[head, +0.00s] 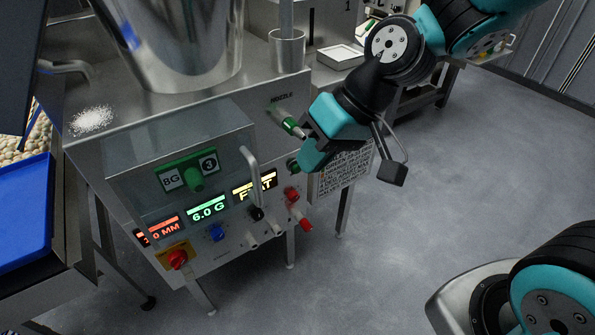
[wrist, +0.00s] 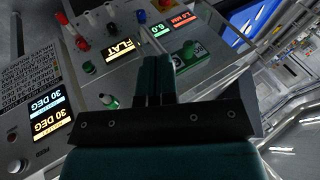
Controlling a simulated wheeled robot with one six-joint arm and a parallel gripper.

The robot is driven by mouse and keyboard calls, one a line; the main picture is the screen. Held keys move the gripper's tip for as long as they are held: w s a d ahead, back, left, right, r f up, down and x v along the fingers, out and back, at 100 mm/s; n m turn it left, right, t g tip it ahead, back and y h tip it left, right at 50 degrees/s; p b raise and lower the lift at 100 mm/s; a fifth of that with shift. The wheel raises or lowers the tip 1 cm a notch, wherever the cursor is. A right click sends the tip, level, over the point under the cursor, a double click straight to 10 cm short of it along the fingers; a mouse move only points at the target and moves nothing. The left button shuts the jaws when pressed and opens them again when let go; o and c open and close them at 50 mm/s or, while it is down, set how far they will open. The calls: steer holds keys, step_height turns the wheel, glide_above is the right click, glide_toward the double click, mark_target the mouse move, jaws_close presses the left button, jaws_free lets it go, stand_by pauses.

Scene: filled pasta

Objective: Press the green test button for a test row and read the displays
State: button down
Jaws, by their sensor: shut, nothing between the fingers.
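The green test button (head: 293,165) sits on the steel panel, right of the FLAT display and above a red knob. In the wrist view a small green button (wrist: 88,67) shows beside that display. My gripper (head: 304,167) is shut and empty, its tips close to the button in the head view; I see no clear contact. In the wrist view the shut fingers (wrist: 156,65) appear right of the button with a gap. The displays are a red one (head: 160,230) ending in 0 MM, partly hidden, a green one (head: 207,208) reading 6.0 G, and a yellow one (head: 255,185) reading FLAT.
A bar handle (head: 250,170) crosses before the yellow display. A red stop button (head: 178,258) and several knobs line the lower panel. Two 30 DEG displays (wrist: 48,112) show at left.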

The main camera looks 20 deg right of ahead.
mark_target(297, 169)
steer(key=w+d+f+m+t+y, duration=0.1)
steer(key=w+f+m, duration=0.2)
steer(key=w+f, duration=0.25)
steer(key=w+d+f+m+t, duration=0.1)
steer(key=w+f+m+t, duration=0.1)
steer(key=w+f, duration=0.4)
steer(key=w+d+f+m+t, duration=0.1)
steer(key=d+f+m, duration=0.2)
steer(key=f, duration=0.5)
steer(key=w+d+f+m+t+h+b, duration=0.1)
steer(key=d+f+m+t, duration=0.1)
steer(key=f, duration=0.7)
steer(key=shift+w+d+f+m, duration=0.15)
steer(key=shift+w+d+m, duration=0.15)
steer(key=shift+d+m, duration=0.55)
steer(key=shift+w, duration=0.1)
steer(key=w+a, duration=0.2)
steer(key=w, duration=0.6)
steer(key=shift+a, duration=0.35)
steer(key=shift+w, duration=0.2)
steer(key=shift+w+a+b, duration=0.1)
steer(key=shift+w+b, duration=0.2)
steer(key=shift+b, duration=0.05)
